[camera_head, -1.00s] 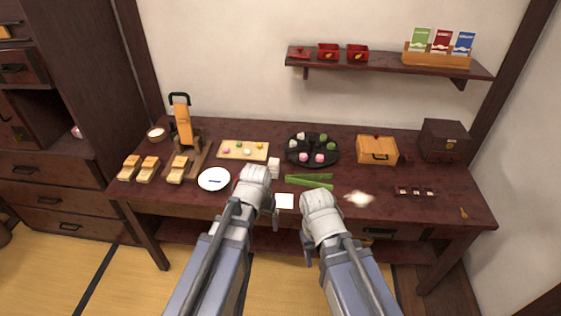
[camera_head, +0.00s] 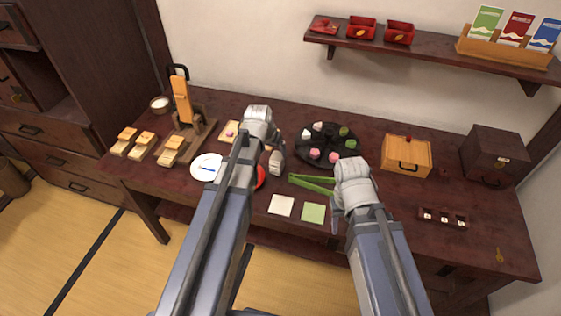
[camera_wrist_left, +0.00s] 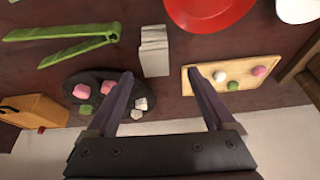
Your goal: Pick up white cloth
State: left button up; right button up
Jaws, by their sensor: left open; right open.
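A flat white square (camera_head: 281,205), possibly cloth or paper, lies near the table's front edge, left of a similar green square (camera_head: 313,212). My left gripper (camera_head: 266,138) is above the table, behind the white square; its fingers show in the left wrist view (camera_wrist_left: 160,78), open and empty. They are over the gap between the black plate and the wooden tray. A pale upright block (camera_wrist_left: 153,50), whose material I cannot tell, stands near them. My right gripper (camera_head: 350,185) is over the table right of the green tongs; its fingers are mostly hidden. It covers the spot where a bright white patch showed earlier.
A black round plate (camera_head: 300,147) holds sweets. Green tongs (camera_head: 312,184), a white plate (camera_head: 207,167), a red plate (camera_wrist_left: 205,18) and a wooden tray (camera_wrist_left: 250,98) stand nearby. A wooden box (camera_head: 406,156) and a dark box (camera_head: 495,157) are at the right.

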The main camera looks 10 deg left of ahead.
aim_at(276, 157)
pick_arm(q)
jog(key=shift+b+x, duration=1.2)
jog(key=shift+x, duration=0.2)
jog(key=b+x, duration=0.2)
jog(key=x, duration=0.1)
jog(key=b+x, duration=0.1)
jog(key=b, duration=0.1)
jog(key=shift+s+d+f, duration=0.25)
jog(key=shift+s+d, duration=0.05)
jog(key=shift+d, duration=0.05)
jog(key=shift+w+f+b, duration=0.2)
jog(key=shift+f+b, duration=0.2)
jog(key=shift+b, duration=0.1)
jog(key=shift+r, duration=0.1)
jog(key=shift+c, duration=0.4)
grip_shut()
